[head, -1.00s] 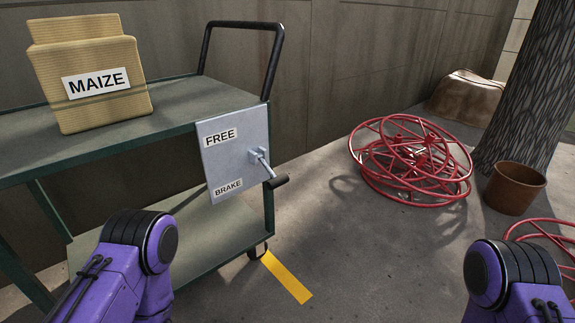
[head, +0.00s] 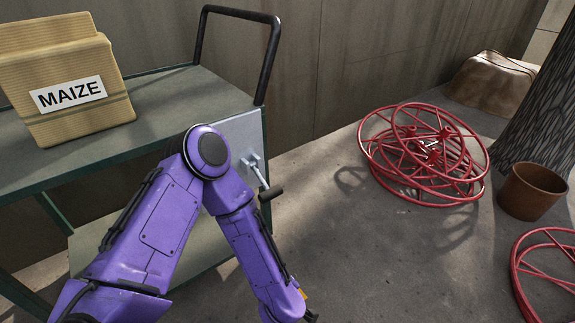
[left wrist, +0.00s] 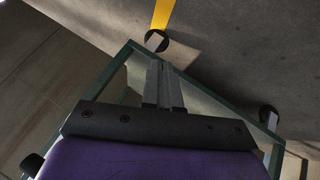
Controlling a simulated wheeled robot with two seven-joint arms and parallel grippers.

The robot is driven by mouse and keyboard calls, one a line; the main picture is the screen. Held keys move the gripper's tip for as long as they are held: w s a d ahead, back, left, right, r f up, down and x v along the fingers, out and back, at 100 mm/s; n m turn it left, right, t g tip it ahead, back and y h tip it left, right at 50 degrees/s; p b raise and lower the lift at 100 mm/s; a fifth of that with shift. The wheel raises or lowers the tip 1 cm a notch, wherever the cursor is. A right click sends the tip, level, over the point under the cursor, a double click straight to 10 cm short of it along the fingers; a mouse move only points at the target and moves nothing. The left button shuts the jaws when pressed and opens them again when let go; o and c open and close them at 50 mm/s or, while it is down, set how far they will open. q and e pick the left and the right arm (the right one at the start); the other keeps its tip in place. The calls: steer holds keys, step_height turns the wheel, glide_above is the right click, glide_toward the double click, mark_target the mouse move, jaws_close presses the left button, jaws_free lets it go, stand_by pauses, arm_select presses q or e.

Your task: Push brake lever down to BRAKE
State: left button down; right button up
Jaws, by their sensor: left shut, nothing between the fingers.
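The brake lever (head: 262,181) is a metal rod with a black grip, on a grey plate (head: 241,136) at the cart's right end. It sticks out to the right and slants downward. My left arm covers most of the plate, so the FREE and BRAKE labels are hidden. In the head view my left gripper is at the bottom, below the lever and apart from it, with only a dark part showing. In the left wrist view the left gripper (left wrist: 163,64) has its fingers together with nothing between them. The lever is not identifiable there. My right gripper is out of view.
Red wheel frames (head: 425,152) and a brown pot (head: 533,190) stand to the right. A yellow floor strip (left wrist: 162,15) shows in the wrist view. Floor right of the lever is clear.

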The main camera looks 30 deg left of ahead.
arm_select(q)
steer(key=w+r+n+y+p, duration=0.1)
steer(key=w+r+n+p, duration=0.4)
steer(key=r, duration=1)
steer(key=n+g, duration=0.2)
steer(key=n, duration=0.3)
glide_toward(271, 193)
step_height(271, 193, down, 5)
steer(key=d, duration=0.3)
step_height(271, 193, up, 12)
steer(key=w+a+n+g+h+p, duration=0.1)
steer(key=a+n+g+h+p, duration=0.1)
steer(key=n, duration=0.4)
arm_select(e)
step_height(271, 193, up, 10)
arm_select(q)
steer(key=b+x, duration=0.4)
steer(key=x, duration=0.9)
steer(key=shift+a, duration=0.2)
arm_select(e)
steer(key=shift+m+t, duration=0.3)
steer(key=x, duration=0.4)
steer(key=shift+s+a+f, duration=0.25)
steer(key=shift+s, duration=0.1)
